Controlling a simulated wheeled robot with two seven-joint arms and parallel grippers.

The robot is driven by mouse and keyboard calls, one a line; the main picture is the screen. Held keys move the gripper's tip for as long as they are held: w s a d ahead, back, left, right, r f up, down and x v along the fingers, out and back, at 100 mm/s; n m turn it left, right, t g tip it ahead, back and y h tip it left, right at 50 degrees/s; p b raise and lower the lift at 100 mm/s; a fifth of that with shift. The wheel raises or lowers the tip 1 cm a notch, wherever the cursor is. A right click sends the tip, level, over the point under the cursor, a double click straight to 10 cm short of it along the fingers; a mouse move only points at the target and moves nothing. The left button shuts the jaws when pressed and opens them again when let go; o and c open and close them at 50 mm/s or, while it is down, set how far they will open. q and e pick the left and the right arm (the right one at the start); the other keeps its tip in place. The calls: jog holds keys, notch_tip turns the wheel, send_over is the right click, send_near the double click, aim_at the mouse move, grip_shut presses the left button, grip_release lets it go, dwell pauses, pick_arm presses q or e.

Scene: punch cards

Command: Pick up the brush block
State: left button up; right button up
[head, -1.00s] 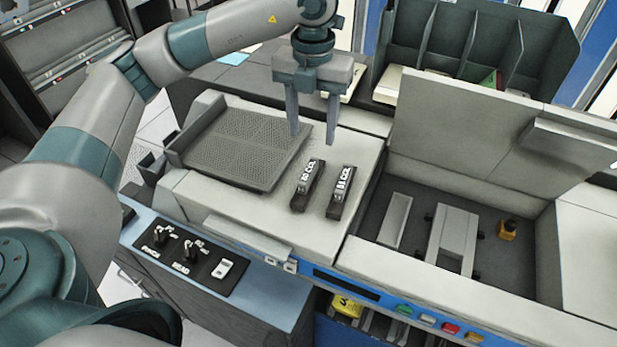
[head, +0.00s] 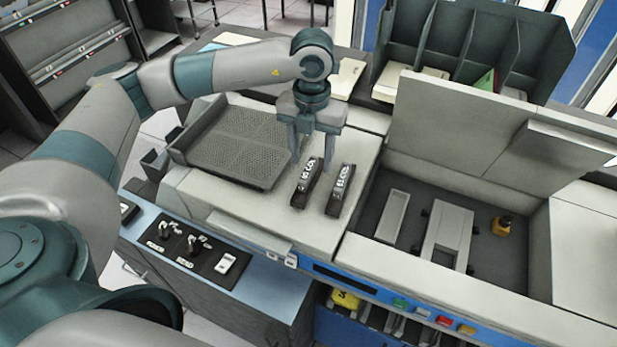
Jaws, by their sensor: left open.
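Two dark blocks with white lettering lie side by side on the pale machine top: a left block (head: 303,190) and a right block (head: 341,192). The letters are too small to read surely, and I cannot tell which one is the brush block. My left gripper (head: 311,161) is open and points down, with its fingertips at the far end of the left block, one to each side of it in the picture. The gripper holds nothing. I cannot tell whether the fingers touch the block. My right gripper is out of view.
A perforated tray (head: 237,178) lies left of the blocks. A dark divided rack (head: 455,30) stands behind. A switch panel (head: 190,245) is in front.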

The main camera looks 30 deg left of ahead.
aim_at(309, 168)
pick_arm(q)
jog(key=shift+s+a+f+p, duration=0.1)
jog(key=shift+a+f+p, duration=0.1)
jog(key=shift+f+p, duration=0.4)
notch_tip(309, 168, down, 3)
jog(key=shift+a+r+p, duration=0.1)
jog(key=shift+a+p, duration=0.05)
jog(key=shift+p, duration=0.6)
jog(key=shift+f, duration=0.5)
grip_shut()
jog(key=shift+r, duration=0.15)
